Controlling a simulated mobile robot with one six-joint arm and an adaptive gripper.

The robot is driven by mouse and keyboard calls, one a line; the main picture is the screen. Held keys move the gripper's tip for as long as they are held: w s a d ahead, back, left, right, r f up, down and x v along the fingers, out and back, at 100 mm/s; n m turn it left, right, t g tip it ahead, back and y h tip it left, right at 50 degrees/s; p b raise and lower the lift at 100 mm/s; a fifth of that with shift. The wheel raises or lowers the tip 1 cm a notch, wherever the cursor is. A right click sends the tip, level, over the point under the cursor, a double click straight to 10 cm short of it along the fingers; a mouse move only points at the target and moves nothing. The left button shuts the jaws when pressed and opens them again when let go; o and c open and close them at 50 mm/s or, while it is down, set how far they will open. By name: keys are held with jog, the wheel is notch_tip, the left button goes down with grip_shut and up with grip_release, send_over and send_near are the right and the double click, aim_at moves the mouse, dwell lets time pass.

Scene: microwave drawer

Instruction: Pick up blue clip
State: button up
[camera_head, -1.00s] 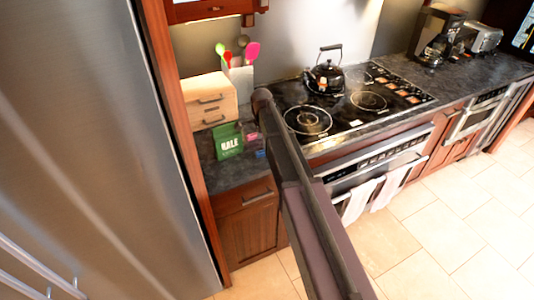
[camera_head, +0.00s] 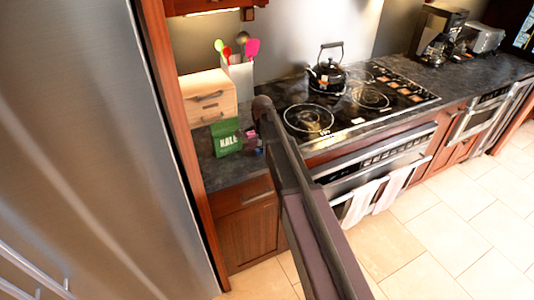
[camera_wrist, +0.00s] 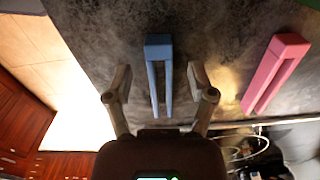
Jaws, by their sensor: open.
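The blue clip (camera_wrist: 158,50) lies on the dark countertop in the wrist view, its two prongs pointing toward my gripper. My gripper (camera_wrist: 160,76) is open, with one finger on each side of the clip and a gap to each. A pink clip (camera_wrist: 275,72) lies to the right of the gripper. In the head view the blue clip (camera_head: 259,151) is a tiny patch beside my arm, and the pink clip (camera_head: 251,134) is just above it. My gripper is hidden behind my arm in the head view.
A green bag (camera_head: 227,138) stands left of the clips, in front of a wooden drawer box (camera_head: 208,99). The stove (camera_head: 335,112) with a black kettle (camera_head: 327,76) is to the right. A steel fridge (camera_head: 90,150) fills the left. The countertop edge is close to the clips.

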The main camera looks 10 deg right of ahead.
jog(key=shift+f, duration=0.1)
jog(key=shift+c, duration=0.2)
dwell(0.4)
jog(key=c, duration=0.8)
